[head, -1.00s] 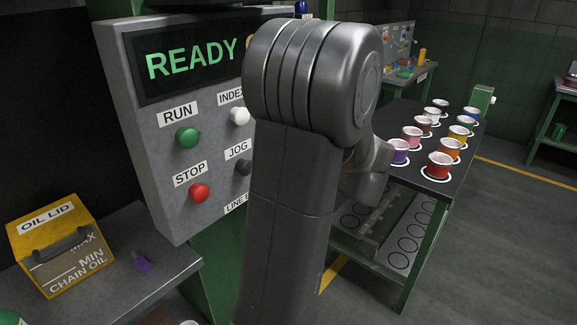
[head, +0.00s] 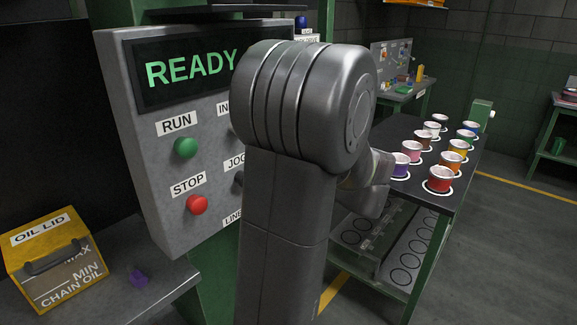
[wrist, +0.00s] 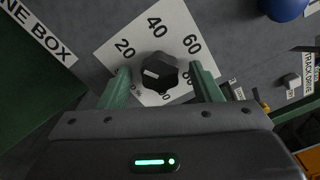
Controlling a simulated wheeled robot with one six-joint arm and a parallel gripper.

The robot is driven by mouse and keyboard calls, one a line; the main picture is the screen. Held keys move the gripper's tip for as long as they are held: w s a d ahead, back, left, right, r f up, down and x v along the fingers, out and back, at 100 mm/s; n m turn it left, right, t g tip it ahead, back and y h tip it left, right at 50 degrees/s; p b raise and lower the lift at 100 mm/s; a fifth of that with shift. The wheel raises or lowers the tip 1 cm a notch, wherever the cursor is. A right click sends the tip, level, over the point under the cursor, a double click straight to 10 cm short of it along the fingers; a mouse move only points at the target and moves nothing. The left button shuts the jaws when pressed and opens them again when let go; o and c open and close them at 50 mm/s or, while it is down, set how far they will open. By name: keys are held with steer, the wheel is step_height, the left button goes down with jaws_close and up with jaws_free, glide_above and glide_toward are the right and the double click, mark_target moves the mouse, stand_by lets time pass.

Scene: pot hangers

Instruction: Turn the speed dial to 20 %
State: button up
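The speed dial (wrist: 159,72) is a black knob on a white scale plate (wrist: 128,36) in the wrist view. The numbers 20, 40 and 60 are readable around it; the lower numbers are partly hidden. A small pale mark shows on the knob, but I cannot tell which number it points to. My gripper (wrist: 161,78) has its two green fingers apart, one on each side of the knob's lower part. Whether the fingers touch the knob is unclear. In the head view my arm hides the dial and the gripper.
The control panel (head: 150,190) shows READY, with a green RUN button (head: 186,148) and a red STOP button (head: 197,204). A blue round part (wrist: 284,8) and a small grey TRACK DRIVE switch (wrist: 291,80) are near the dial. A table with several coloured cups (head: 439,180) stands right.

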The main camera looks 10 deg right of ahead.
steer(key=v, duration=1.3)
steer(key=shift+s+d+b, duration=0.25)
steer(key=shift+s+b, duration=0.05)
steer(key=shift+b, duration=0.05)
steer(key=x, duration=1.3)
steer(key=shift+w+a+p, duration=0.25)
steer(key=shift+w+p, duration=0.05)
steer(key=shift+p, duration=0.1)
